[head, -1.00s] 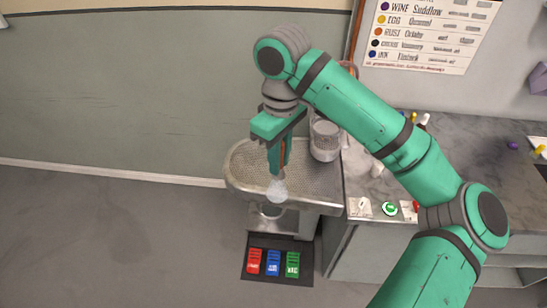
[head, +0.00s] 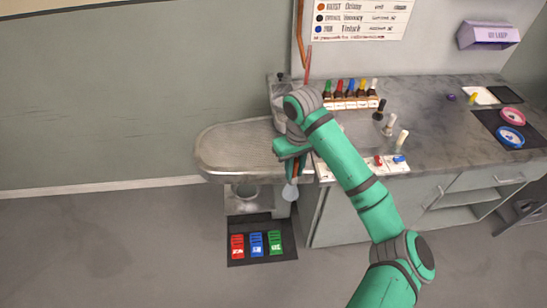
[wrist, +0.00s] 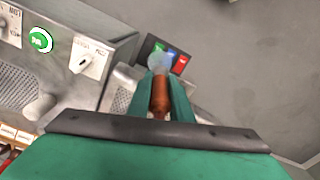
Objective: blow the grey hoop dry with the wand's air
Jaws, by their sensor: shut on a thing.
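My gripper (head: 293,170) points down by the front right edge of the metal basin (head: 222,168). It is shut on the wand, whose pale, translucent tip (head: 290,191) sticks out below the fingers. In the wrist view the wand's orange-brown body (wrist: 160,98) lies between the fingers, with its pale tip (wrist: 160,60) beyond them. I cannot make out a grey hoop in either view.
Red (head: 237,246), blue (head: 257,244) and green (head: 275,242) pedals sit on a dark floor mat below the basin. A bottle rack (head: 350,102) and loose bottles stand on the counter (head: 440,110). A purple box (head: 488,36) hangs on the wall. Floor at left is clear.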

